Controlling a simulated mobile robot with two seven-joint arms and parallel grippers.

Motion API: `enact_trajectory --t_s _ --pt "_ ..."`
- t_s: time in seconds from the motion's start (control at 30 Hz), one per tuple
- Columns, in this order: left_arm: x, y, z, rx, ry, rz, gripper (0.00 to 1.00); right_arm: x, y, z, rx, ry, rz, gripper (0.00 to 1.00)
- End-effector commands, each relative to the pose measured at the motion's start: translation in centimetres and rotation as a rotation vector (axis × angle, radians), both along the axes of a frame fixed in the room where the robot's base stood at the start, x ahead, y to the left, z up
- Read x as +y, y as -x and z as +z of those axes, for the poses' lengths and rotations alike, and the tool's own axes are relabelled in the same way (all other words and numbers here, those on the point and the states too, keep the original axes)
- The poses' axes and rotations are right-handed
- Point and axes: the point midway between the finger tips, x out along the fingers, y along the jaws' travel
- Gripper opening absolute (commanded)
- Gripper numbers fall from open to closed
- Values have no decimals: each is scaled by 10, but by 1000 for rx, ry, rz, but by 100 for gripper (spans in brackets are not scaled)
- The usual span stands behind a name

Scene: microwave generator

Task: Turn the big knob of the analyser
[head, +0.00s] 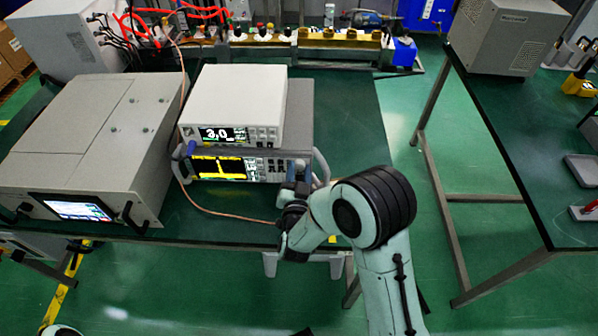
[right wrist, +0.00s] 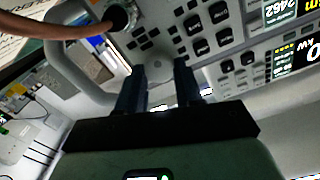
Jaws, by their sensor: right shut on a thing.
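The analyser (head: 255,178) is the lower unit of a stack on the left table, with a yellow trace on its dark screen and a handle at each side. My right gripper (head: 297,192) is at the right end of its front panel. In the right wrist view the two dark fingers (right wrist: 158,82) reach to the panel beside the rows of dark buttons (right wrist: 200,45).
A white unit (head: 232,104) reading 3.0 sits on the analyser. A large grey box (head: 95,140) stands to the left. An orange cable (head: 225,214) runs from the analyser's left side across the table front. Another table (head: 515,150) stands at right, with floor between.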

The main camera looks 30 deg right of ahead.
Motion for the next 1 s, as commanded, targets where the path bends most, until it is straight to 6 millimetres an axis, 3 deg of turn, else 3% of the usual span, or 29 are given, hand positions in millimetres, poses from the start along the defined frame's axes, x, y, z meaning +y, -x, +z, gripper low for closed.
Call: enact_trajectory --t_s 0.5,1.0 --pt "0 -2 8 -2 0 0 0 1 -1 2 192 320 -1 5" --pt "0 -3 11 -3 0 0 0 1 -2 1 250 415 -2 5"
